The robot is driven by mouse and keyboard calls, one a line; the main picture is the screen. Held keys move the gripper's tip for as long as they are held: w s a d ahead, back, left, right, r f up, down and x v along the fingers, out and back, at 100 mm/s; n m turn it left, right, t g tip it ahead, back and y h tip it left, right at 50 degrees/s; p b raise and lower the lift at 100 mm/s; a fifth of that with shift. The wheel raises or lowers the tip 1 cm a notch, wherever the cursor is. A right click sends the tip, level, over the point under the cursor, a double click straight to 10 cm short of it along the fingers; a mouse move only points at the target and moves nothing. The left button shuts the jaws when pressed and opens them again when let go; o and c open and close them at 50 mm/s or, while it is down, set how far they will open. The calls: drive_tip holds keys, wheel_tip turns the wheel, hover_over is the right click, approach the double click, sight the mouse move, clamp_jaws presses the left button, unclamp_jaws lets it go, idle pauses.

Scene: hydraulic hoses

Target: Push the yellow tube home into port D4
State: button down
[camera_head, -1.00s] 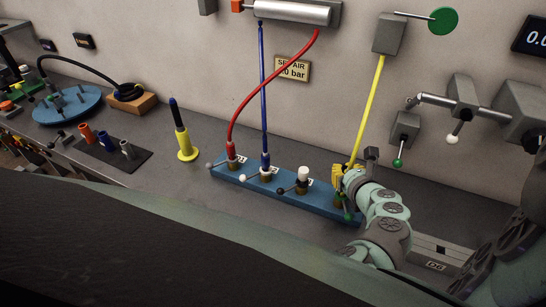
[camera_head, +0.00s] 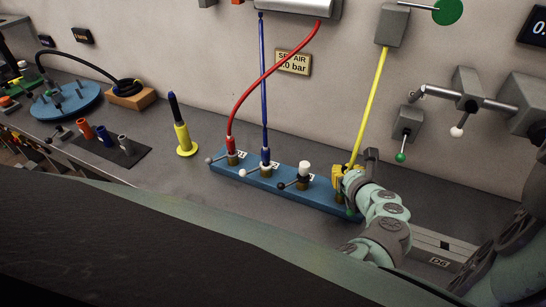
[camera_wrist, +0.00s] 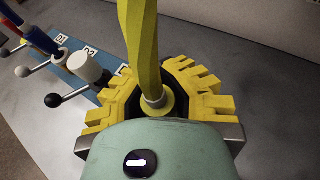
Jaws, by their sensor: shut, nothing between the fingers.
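The yellow tube (camera_head: 373,103) runs from a grey wall box down to the right end of the blue port block (camera_head: 262,179). My gripper (camera_head: 341,174) is at the tube's lower end, low over that end of the block. In the wrist view, the yellow tube (camera_wrist: 140,45) ends in a pale ring and a yellow collar at the toothed yellow fingers of my gripper (camera_wrist: 160,92). The fingers are shut with nothing gripped. Port D4 and its label are hidden by the gripper and collar, so how deep the tube sits cannot be seen.
Beside it on the block stand a white-capped port (camera_head: 304,169) with a black-knobbed lever, a blue hose (camera_head: 263,95) and a red hose (camera_head: 243,95). A green-knobbed wall valve (camera_head: 407,125) hangs to the right. The bench left of the block is partly clear.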

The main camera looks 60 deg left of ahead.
drive_tip(key=shift+f, duration=0.4)
drive_tip(key=c, duration=1.7)
unclamp_jaws()
drive_tip(key=o, duration=0.6)
drive_tip(key=shift+o, duration=0.2)
drive_tip(key=v, duration=0.7)
drive_tip(key=shift+d+r, duration=0.15)
drive_tip(key=shift+r, duration=0.05)
